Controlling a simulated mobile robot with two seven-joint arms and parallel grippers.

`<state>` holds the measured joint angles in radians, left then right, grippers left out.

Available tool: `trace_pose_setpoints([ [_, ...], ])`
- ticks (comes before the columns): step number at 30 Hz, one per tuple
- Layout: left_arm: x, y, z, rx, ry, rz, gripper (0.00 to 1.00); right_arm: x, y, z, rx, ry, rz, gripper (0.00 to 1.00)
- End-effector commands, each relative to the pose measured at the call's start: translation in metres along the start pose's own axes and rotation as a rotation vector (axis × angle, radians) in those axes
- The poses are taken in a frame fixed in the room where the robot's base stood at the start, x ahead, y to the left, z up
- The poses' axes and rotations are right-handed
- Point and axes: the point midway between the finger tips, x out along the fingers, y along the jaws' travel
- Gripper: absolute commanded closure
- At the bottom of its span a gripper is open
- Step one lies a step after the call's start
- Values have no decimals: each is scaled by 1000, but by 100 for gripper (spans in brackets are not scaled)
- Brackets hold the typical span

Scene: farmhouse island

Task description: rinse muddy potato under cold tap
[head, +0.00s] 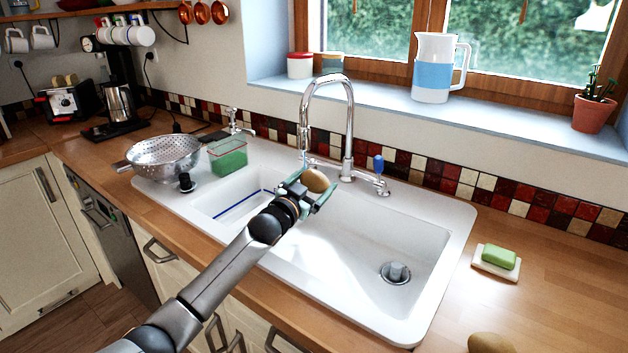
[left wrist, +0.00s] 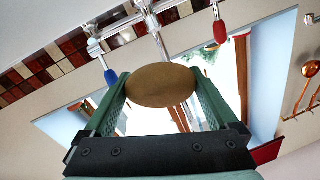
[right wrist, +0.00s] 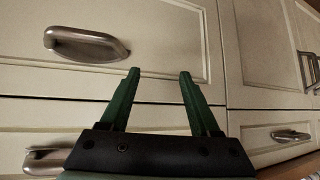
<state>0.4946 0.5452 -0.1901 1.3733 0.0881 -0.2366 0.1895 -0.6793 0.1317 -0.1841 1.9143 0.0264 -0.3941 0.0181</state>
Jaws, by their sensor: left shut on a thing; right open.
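My left gripper (head: 312,194) is shut on a brown potato (head: 316,180) and holds it above the sink (head: 455,232), close below the tap's spout. In the left wrist view the potato (left wrist: 162,86) sits between the green fingers, its visible side an even brown. The chrome tap (head: 349,120) arches over the sink. Its blue lever (head: 379,164) is to the right; the left wrist view also shows a red lever (left wrist: 220,31). I cannot tell whether water runs. My right gripper (right wrist: 159,74) is open and empty, facing cabinet fronts; it is outside the head view.
Green soap (head: 499,257) and another potato-like object (head: 491,343) lie on the right counter. A drawer handle (right wrist: 87,45) is near my right gripper. The right basin is mostly clear.

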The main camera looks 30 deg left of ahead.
Motion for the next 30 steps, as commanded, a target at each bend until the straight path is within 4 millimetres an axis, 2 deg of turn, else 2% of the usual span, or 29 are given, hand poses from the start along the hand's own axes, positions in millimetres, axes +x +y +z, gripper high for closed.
trace_pose_setpoints([
  [11, -4, -1, -1, -1, 1, 1, 66, -3, 0, -4, 0, 0, 0, 37],
  [30, -47, 25, -11, -3, 1, 1, 66, -23, -2, -25, 0, 0, 0, 37],
])
